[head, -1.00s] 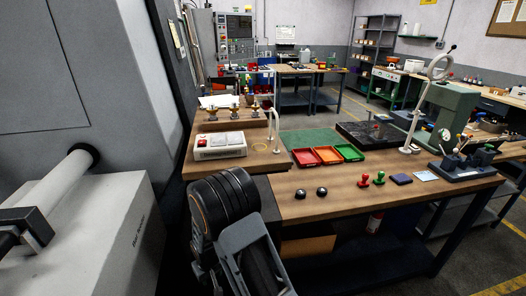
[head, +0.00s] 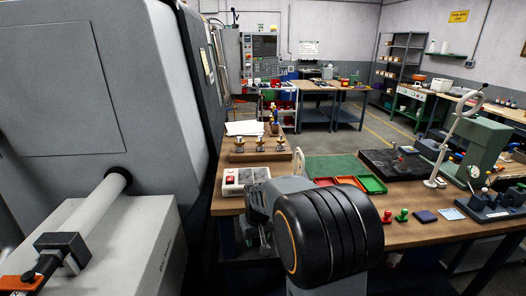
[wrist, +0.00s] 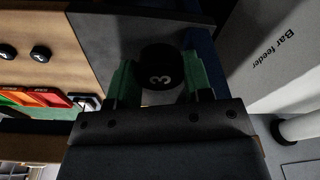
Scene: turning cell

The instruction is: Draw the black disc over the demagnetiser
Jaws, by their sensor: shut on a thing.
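My gripper (wrist: 160,78) has its green fingers shut on a black disc (wrist: 160,66) marked with a white 3, seen in the wrist view. A dark floor area and the bench edge lie beyond it. In the head view my arm's black-ringed joint covers the bench front, and the gripper and held disc cannot be made out. A white box with a red switch (head: 231,181), which looks like the demagnetiser, stands on the left part of the bench. My arm partly covers its right end. It does not show in the wrist view.
Two more black discs (wrist: 24,52) lie on the bench in the wrist view. Red, orange and green trays (head: 372,184) and red and green stamps (head: 402,215) are on the bench. A brass-piece rack (head: 262,156) stands behind the white box. The bar feeder (head: 120,245) is at left.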

